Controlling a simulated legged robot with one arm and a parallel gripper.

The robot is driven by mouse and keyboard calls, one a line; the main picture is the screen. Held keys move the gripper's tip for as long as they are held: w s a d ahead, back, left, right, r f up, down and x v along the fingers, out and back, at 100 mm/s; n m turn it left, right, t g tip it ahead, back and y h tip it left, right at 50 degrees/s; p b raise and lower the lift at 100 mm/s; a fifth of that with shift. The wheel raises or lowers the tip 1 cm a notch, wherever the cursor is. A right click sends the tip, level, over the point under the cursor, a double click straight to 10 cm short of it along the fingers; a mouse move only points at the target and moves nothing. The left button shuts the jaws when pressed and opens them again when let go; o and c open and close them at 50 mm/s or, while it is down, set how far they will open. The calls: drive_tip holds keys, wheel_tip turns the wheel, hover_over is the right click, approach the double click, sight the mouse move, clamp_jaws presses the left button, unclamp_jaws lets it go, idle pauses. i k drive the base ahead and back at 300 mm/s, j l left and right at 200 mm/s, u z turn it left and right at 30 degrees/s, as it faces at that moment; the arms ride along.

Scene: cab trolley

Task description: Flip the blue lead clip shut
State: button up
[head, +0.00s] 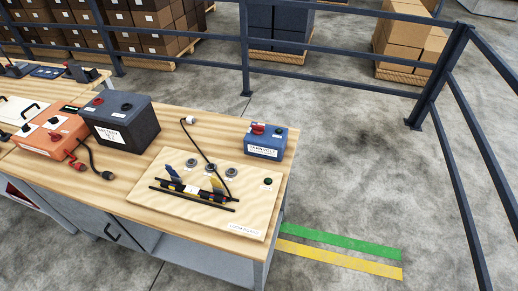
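A light wooden board (206,214) lies on the workbench near its right front corner. Long black strips (200,197) run across it. A black lead (207,158) runs from a pale plug (188,121) down to the strips. My gripper is not in view.
Behind the board stands a small blue battery box (264,140). Left are a large dark battery (122,121) and an orange charger-like box (50,133) with cables. Round dark knobs (231,172) sit on the board. Rails (310,72) surround the area; floor right of the bench is clear.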

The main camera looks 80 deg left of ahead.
sight(172, 173)
drive_tip(key=i+j+u, duration=0.1)
drive_tip(key=i+u, duration=0.35)
drive_tip(key=i+l+u, duration=0.1)
drive_tip(key=i+u, duration=0.4)
drive_tip(key=i, duration=0.15)
drive_tip(key=i+l+u, duration=0.3)
drive_tip(key=i+u, duration=0.15)
drive_tip(key=i+j+u, duration=0.1)
drive_tip(key=i+u, duration=0.15)
drive_tip(key=u, duration=0.25)
drive_tip(key=i+u, duration=0.3)
drive_tip(key=u, duration=0.2)
drive_tip(key=i+l+u, duration=0.15)
drive_tip(key=u, duration=0.35)
drive_tip(key=i+l+u, duration=0.3)
drive_tip(key=u, duration=0.2)
drive_tip(key=i+u, duration=0.15)
drive_tip(key=u, duration=0.35)
drive_tip(key=i+u, duration=0.15)
drive_tip(key=u, duration=0.3)
drive_tip(key=i+l+u, duration=0.1)
drive_tip(key=u, duration=0.4)
drive_tip(key=i+l+u, duration=0.1)
drive_tip(key=l+u, duration=0.15)
drive_tip(key=u, duration=0.2)
drive_tip(key=i+l+u, duration=0.2)
drive_tip(key=i+j+z, duration=0.1)
drive_tip(key=i+j, duration=0.05)
drive_tip(key=j, duration=0.1)
